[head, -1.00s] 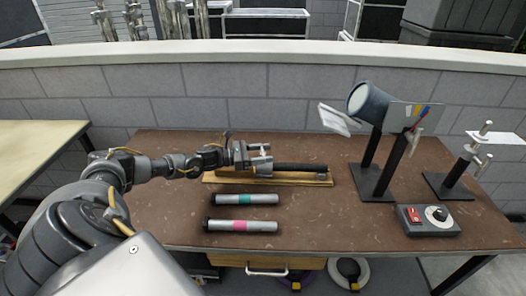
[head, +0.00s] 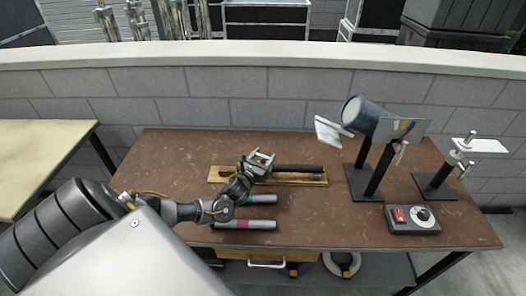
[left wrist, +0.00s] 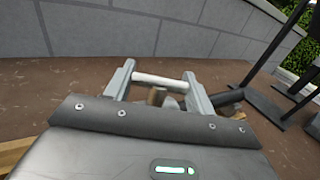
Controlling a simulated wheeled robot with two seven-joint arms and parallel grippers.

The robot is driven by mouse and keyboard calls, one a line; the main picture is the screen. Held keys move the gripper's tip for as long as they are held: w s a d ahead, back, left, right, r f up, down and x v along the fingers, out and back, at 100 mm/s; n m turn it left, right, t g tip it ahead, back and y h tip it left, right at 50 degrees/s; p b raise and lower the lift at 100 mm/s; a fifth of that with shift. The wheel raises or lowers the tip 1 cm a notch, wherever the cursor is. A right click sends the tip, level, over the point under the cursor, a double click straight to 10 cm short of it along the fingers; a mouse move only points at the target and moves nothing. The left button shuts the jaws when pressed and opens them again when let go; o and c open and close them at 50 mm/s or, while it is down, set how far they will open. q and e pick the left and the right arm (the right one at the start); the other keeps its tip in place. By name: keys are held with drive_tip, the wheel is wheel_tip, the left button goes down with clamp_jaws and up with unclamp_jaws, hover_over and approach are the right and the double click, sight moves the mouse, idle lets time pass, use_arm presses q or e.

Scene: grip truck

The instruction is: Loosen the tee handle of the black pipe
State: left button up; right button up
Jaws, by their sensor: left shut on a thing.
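The black pipe (head: 298,168) lies on a wooden board (head: 316,182) at the back middle of the brown workbench. My left gripper (head: 262,158) is at the pipe's left end, its arm reaching in from the front left. In the left wrist view the pale bar of the tee handle (left wrist: 160,80) spans between the two fingers (left wrist: 160,86), which are shut on it. Part of the dark pipe (left wrist: 228,97) shows beyond the right finger. The clamp under the handle is mostly hidden by the gripper. My right gripper is not in view.
Two dark tubes, one with a teal band (head: 262,199) and one with a pink band (head: 246,224), lie in front, partly behind my left arm. At right stand a lamp-like fixture (head: 362,116), a metal stand (head: 436,183) and a switch box (head: 412,218). A brick wall is behind.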

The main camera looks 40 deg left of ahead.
use_arm(q)
drive_tip(key=shift+r+n+g+y+p, duration=0.1)
drive_tip(key=shift+n+g+y+p, duration=0.35)
drive_tip(key=shift+n+y+p, duration=0.65)
drive_tip(key=shift+n+g+y+p, duration=0.25)
drive_tip(key=shift+n+g+y, duration=0.35)
drive_tip(key=shift+y, duration=1)
drive_tip(key=shift+n, duration=0.3)
drive_tip(key=o, duration=1)
drive_tip(key=v, duration=1.1)
drive_tip(key=shift+w+d, duration=0.1)
drive_tip(key=shift+w, duration=0.05)
